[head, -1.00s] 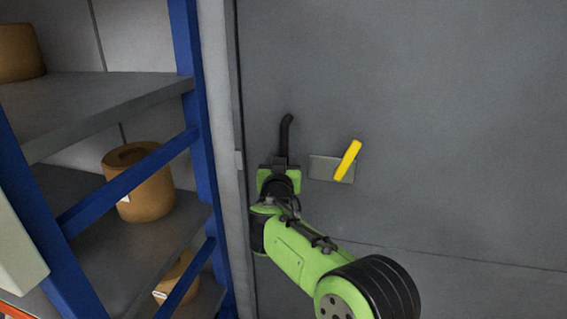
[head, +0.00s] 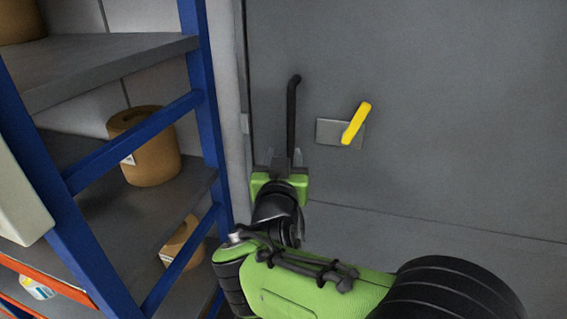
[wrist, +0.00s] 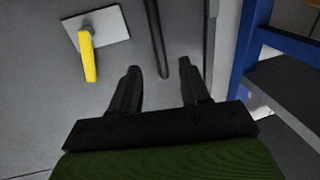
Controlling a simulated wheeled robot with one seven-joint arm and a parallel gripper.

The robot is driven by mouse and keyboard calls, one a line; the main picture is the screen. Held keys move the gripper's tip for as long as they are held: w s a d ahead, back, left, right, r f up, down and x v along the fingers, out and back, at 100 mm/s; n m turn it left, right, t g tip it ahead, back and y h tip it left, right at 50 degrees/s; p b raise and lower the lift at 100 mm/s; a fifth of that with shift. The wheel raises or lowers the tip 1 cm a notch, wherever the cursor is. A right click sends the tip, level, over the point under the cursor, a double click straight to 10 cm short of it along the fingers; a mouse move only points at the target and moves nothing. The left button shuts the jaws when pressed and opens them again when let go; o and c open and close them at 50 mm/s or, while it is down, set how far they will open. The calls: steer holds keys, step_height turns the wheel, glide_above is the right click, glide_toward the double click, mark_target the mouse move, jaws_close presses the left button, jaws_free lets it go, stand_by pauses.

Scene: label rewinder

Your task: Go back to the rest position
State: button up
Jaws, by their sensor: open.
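My gripper (head: 284,158) is in front of the grey door (head: 440,110), just below the black bar handle (head: 292,110). In the wrist view my gripper (wrist: 160,82) is open and empty. The lower end of the black bar (wrist: 157,40) shows beyond the fingertips, between them in the picture; I cannot tell how far apart they are in depth. A yellow lever (head: 356,123) sits tilted on a grey plate (head: 328,131) to the right of the bar. In the wrist view the yellow lever (wrist: 88,58) is to the left.
A blue-framed rack (head: 210,120) with grey shelves stands close on the left. It holds brown rolls (head: 152,160). An orange beam (head: 45,277) and a white container (head: 38,288) are at lower left. The space before the door on the right is clear.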

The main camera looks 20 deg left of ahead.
steer(key=shift+d, duration=0.1)
stand_by(0.3)
steer(key=s+d+f+m+g+h, duration=0.1)
steer(key=s+d+g+h, duration=0.15)
steer(key=d, duration=0.85)
steer(key=s+d+f+m+g+h, duration=0.1)
steer(key=d+m+g+h, duration=0.15)
steer(key=d, duration=0.85)
steer(key=s+d+f+g, duration=0.2)
steer(key=s+d+f, duration=0.1)
steer(key=s, duration=0.4)
steer(key=s+d+f+g, duration=0.2)
steer(key=s+d+f, duration=0.1)
steer(key=s, duration=0.4)
steer(key=s+d+f+g, duration=0.2)
steer(key=s+d+f, duration=0.1)
steer(key=s, duration=0.4)
step_height(320, 180, up, 13)
steer(key=s+g+y+p, duration=0.1)
steer(key=p, duration=1.3)
steer(key=shift+s+r+n, duration=0.15)
steer(key=shift+s+n, duration=0.1)
steer(key=shift+n, duration=0.2)
